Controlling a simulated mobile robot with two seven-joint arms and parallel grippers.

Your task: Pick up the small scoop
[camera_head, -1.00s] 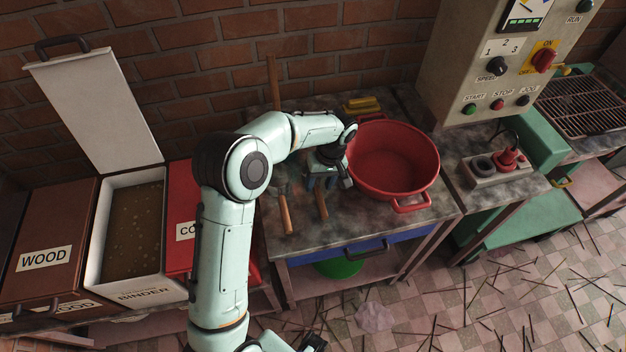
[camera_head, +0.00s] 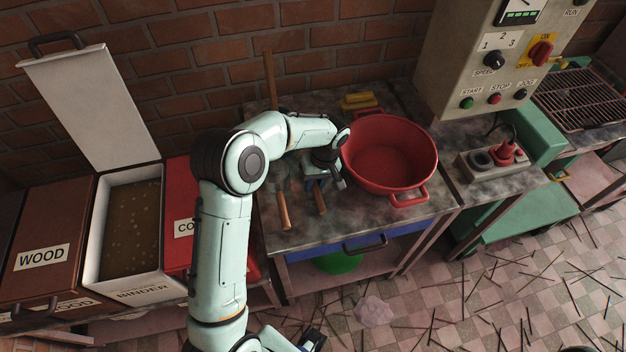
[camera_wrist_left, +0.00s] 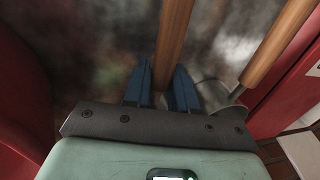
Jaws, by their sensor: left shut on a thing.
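The small scoop's wooden handle (camera_head: 320,200) sticks out toward the table's front edge, below my left gripper (camera_head: 318,182) in the head view. In the left wrist view the two blue fingers of my left gripper (camera_wrist_left: 161,90) are shut on this wooden handle (camera_wrist_left: 174,40). The scoop's head is hidden under the gripper. A second wooden-handled tool (camera_head: 284,212) lies to its left. In the left wrist view, that tool's handle (camera_wrist_left: 278,42) is at the right, with a grey metal part by the fingers.
A red basin (camera_head: 390,155) stands close to the right of my left gripper. A red container (camera_head: 178,205) and an open binder bin (camera_head: 130,220) stand at the left. The table's front right (camera_head: 400,220) is clear. A brick wall is behind.

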